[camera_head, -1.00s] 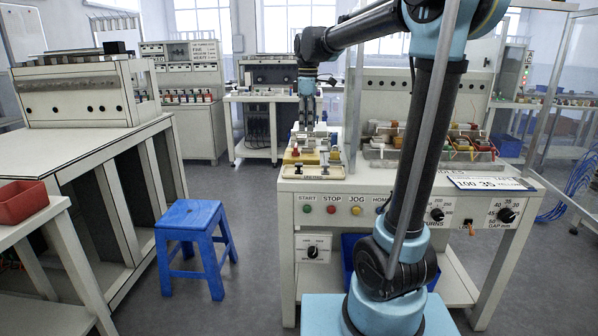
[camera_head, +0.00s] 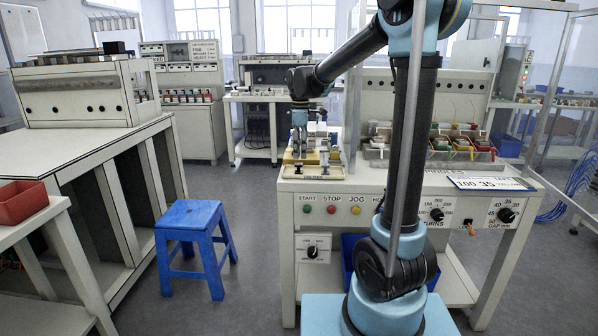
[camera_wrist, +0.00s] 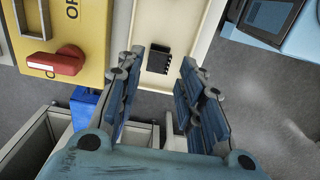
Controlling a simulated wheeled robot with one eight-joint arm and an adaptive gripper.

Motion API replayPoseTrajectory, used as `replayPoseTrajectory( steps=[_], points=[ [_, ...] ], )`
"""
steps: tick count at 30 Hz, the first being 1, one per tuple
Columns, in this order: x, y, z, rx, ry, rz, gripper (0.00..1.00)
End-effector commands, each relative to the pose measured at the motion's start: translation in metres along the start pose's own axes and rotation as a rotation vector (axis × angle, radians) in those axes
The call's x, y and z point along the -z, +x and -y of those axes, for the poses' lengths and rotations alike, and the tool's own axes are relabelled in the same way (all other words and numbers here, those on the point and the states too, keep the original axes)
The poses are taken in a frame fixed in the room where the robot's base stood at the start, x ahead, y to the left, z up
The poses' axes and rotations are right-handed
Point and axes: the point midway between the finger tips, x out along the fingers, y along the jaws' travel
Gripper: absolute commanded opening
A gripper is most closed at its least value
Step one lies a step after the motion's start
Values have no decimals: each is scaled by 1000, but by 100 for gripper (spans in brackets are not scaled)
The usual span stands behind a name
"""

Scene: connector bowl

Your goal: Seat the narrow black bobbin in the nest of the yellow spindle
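My gripper (camera_head: 299,146) points down over the left end of the bench in the head view. In the wrist view my gripper (camera_wrist: 161,60) is open, its blue-padded fingers apart with nothing between the pads. A small black part with a row of pins (camera_wrist: 158,59) lies on a cream tray surface in line with the gap; I cannot tell whether it is the narrow black bobbin. A yellow block with a red lever and black lettering (camera_wrist: 75,33) is at the upper left. I cannot make out the yellow spindle's nest; the head view shows only a small yellow fixture (camera_head: 303,158) below the gripper.
The bench front carries buttons and dials (camera_head: 330,209). A blue stool (camera_head: 190,218) stands to the left. In the wrist view a dark-screened blue device (camera_wrist: 280,20) is at the upper right.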

Motion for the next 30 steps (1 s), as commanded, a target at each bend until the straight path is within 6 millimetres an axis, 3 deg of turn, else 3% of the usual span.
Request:
replayPoseTrajectory(
  steps=[8, 18, 27, 28, 30],
  points=[
    [2, 16, -1, 0, 0, 0, 35],
    [7, 56, -2, 0, 0, 0, 35],
    [6, 61, -2, 0, 1, 0, 35],
    [6, 61, -2, 0, 1, 0, 32],
    [6, 61, -2, 0, 1, 0, 17]
  ],
)
